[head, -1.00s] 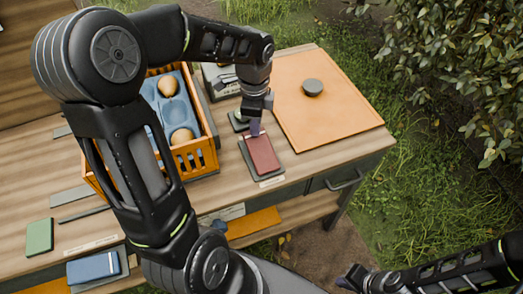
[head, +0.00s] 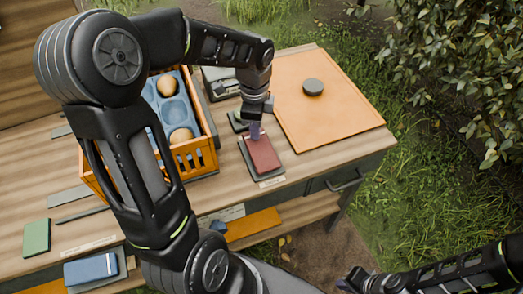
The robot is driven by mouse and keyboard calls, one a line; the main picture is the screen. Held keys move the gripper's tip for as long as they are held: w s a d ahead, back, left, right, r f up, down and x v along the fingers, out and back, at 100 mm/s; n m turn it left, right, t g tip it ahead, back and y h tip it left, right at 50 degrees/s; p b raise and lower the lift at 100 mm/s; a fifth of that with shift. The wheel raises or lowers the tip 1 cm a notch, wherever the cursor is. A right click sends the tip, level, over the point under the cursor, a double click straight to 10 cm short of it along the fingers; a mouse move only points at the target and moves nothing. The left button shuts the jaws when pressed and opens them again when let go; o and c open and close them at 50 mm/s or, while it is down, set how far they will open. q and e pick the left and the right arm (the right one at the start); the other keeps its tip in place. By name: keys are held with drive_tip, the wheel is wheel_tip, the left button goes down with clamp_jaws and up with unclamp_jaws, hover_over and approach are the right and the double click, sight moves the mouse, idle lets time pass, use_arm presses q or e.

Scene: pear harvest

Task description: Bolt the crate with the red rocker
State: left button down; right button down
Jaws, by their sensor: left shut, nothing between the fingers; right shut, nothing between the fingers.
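The orange crate (head: 203,158) stands on the wooden bench, with a blue tray (head: 172,110) and pears inside; my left arm hides much of it. The red rocker (head: 263,155) sits on a dark base right of the crate. My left gripper (head: 256,132) is shut and points down at the rocker's far end; I cannot tell whether it touches it. My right gripper (head: 348,282) is shut and empty, low in the picture, away from the bench.
An orange board (head: 330,115) with a dark round disc (head: 313,88) lies at the right. A green block (head: 37,237) and a blue block (head: 91,268) are at the left. A bush stands at the upper right.

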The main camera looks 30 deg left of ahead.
use_arm(q)
drive_tip(key=shift+f, duration=0.35)
drive_tip(key=shift+r, duration=0.1)
wheel_tip(320, 180, up, 7)
drive_tip(key=p, duration=0.5)
idle(0.3)
idle(0.5)
